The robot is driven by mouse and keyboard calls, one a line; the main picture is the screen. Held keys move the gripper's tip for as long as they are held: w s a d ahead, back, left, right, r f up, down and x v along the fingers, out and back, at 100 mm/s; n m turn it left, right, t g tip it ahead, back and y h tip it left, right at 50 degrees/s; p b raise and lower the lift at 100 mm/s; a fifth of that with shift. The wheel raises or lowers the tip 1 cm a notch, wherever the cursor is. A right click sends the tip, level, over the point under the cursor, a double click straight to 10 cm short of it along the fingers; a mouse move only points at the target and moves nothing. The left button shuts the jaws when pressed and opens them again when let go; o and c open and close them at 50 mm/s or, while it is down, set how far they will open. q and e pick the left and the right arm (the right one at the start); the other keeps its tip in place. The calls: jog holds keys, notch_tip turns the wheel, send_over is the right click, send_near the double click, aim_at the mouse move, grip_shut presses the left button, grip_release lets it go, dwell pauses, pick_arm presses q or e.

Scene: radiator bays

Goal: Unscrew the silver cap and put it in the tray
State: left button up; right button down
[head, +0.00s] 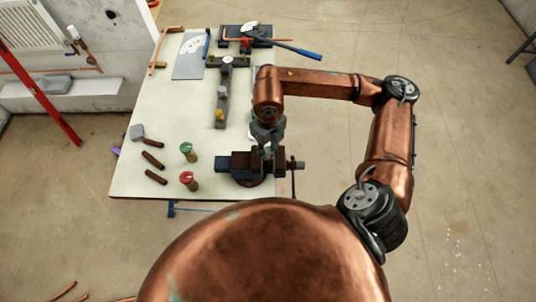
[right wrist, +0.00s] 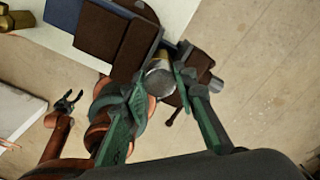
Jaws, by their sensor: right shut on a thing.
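The silver cap (right wrist: 159,79) shows in the right wrist view between the green fingers of my right gripper (right wrist: 161,88), which is shut on it. A bit of brass shows beside the cap, next to the brown jaws of the vise (right wrist: 118,38). In the head view my right gripper (head: 268,141) points down just above the vise (head: 246,165) at the table's right edge, and the cap is hidden there. My left gripper (right wrist: 68,101) appears small in the right wrist view, with its fingers apart and empty. I cannot clearly make out the tray; a pale edge shows behind my right gripper.
Red-topped (head: 187,179) and green-topped (head: 188,150) brass fittings stand left of the vise on the pale table (head: 135,178).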

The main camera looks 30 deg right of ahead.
jog(key=n+b, duration=0.1)
jog(key=n, duration=0.1)
jog(key=shift+f+n+b, duration=0.25)
jog(key=shift+n+b, duration=0.1)
jog(key=shift+n, duration=0.05)
jog(key=shift+r+n+b, duration=0.2)
jog(key=shift+n+b, duration=0.2)
jog(key=shift+n, duration=0.5)
jog(key=c, duration=1.7)
grip_release()
jog(key=shift+c, duration=0.2)
